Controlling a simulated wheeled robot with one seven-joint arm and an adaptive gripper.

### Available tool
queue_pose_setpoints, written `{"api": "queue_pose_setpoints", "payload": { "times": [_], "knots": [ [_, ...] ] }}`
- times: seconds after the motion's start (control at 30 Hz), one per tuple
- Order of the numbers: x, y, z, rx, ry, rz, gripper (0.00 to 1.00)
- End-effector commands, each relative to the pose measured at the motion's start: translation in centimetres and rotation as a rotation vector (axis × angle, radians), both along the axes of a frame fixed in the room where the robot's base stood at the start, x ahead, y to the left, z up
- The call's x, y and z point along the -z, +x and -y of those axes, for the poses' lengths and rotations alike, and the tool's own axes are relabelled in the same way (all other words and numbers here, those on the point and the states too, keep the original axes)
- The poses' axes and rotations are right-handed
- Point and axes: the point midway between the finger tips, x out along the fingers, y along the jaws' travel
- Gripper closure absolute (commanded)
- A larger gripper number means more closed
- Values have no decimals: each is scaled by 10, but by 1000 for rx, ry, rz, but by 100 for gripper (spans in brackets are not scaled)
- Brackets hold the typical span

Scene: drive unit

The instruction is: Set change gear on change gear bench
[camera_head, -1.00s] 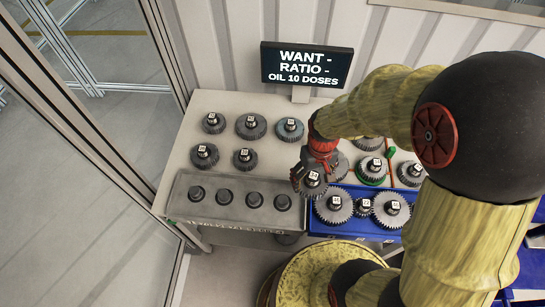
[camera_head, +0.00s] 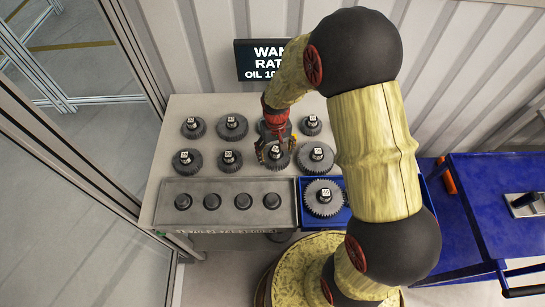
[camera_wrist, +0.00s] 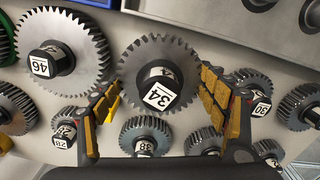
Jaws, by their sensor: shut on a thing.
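My gripper (camera_head: 275,150) is shut on a grey toothed change gear (camera_head: 277,158) with a dark hub. In the wrist view this gear, marked 34 (camera_wrist: 155,58), lies between the two fingers, with its hub facing the camera. The gear is over the front row of gears on the pale change gear bench (camera_head: 160,150), between a smaller gear (camera_head: 230,161) and a larger one (camera_head: 316,157). I cannot tell whether it touches the bench top. My wrist partly hides the back row behind it.
A grey plate (camera_head: 228,187) with several dark posts lies at the bench's front left. Beside it a blue tray (camera_head: 308,221) holds a large gear (camera_head: 323,198); my arm hides its right part. A gear marked 46 (camera_wrist: 60,50) is close beside the held one. A blue cart (camera_head: 480,200) stands right.

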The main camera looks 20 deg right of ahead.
Motion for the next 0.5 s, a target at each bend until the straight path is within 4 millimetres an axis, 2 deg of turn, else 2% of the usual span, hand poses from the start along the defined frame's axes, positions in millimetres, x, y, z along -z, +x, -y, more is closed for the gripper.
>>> {"api": "queue_pose_setpoints", "payload": {
  "times": [0.13,0.37,0.5],
  "knots": [
    [14,14,-2,0,0,4,78],
    [22,21,-3,0,0,3,78],
    [40,22,-4,0,0,2,78]
  ]
}}
